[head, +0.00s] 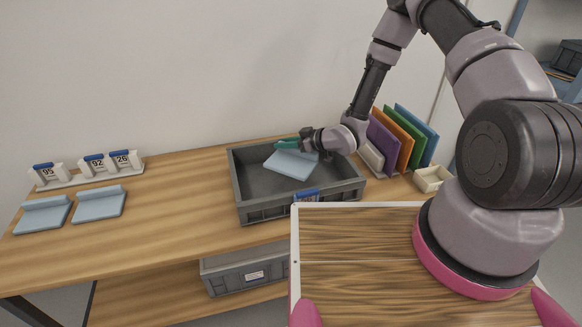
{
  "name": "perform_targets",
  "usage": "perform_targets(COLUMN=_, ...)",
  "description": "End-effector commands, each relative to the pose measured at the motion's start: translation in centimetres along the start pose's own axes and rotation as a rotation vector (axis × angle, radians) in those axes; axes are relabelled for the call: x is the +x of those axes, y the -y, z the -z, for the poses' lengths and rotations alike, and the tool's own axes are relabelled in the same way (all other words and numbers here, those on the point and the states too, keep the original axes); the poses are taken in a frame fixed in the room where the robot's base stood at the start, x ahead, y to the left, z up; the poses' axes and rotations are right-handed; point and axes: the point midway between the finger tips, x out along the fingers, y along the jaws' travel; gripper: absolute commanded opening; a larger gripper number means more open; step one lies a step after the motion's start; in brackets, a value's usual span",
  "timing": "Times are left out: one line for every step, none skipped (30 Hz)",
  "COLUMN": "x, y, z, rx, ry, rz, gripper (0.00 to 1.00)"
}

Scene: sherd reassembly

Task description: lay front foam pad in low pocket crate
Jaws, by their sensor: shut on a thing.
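The low grey crate (356,187) stands open on the wooden table. A light blue foam pad (290,165) is inside the crate's outline, tilted, with its far edge at my gripper (291,146). My gripper, with green fingers, is shut on that pad over the back of the crate. Whether the pad touches the crate floor cannot be told. Two more light blue foam pads lie on the table at the left, one further left (42,215) and one beside it (98,204).
A rack of coloured panels (400,135) and a small cream tray (432,179) stand right of the crate. White numbered holders (88,170) stand at the back left. A grey bin (245,273) sits on the lower shelf. The table between pads and crate is clear.

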Motion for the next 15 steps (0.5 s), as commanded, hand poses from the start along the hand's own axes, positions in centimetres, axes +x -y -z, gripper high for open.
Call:
perform_targets(x=0.4, y=0.0, z=-0.9, rx=0.001, ry=0.001, rz=0.0, gripper=0.0)
perform_targets(x=0.5, y=0.0, z=-1.3, rx=0.0, ry=0.001, rz=0.0, gripper=0.0)
perform_targets(x=0.7, y=0.0, z=-1.6, rx=-0.001, ry=0.0, rz=0.0, gripper=0.0)
perform_targets(x=0.8, y=0.0, z=-1.9, rx=0.0, ry=0.0, rz=0.0, gripper=0.0)
perform_targets(x=0.9, y=0.0, z=-2.0, rx=0.0, ry=0.0, rz=0.0, gripper=0.0)
perform_targets(x=1.0, y=0.0, z=-2.3, rx=0.0, ry=0.0, rz=0.0, gripper=0.0)
perform_targets(x=1.1, y=0.0, z=-2.5, rx=-0.001, ry=0.0, rz=0.0, gripper=0.0)
perform_targets(x=1.2, y=0.0, z=-2.7, rx=-0.001, ry=0.0, rz=0.0, gripper=0.0)
perform_targets(x=1.3, y=0.0, z=-3.1, rx=0.0, ry=0.0, rz=0.0, gripper=0.0)
perform_targets(x=1.5, y=0.1, z=-3.6, rx=0.0, ry=0.001, rz=0.001, gripper=0.0)
perform_targets(x=1.6, y=0.1, z=-4.0, rx=0.0, ry=0.001, rz=0.001, gripper=0.0)
perform_targets(x=1.9, y=0.0, z=-4.6, rx=-0.001, ry=0.0, rz=0.0, gripper=0.0)
perform_targets(x=2.1, y=0.0, z=-5.1, rx=0.0, ry=0.001, rz=0.001, gripper=0.0)
perform_targets(x=2.3, y=0.0, z=-5.4, rx=0.0, ry=0.001, rz=0.0, gripper=0.0)
perform_targets(x=2.4, y=0.0, z=-5.8, rx=0.0, ry=0.0, rz=0.0, gripper=0.0)
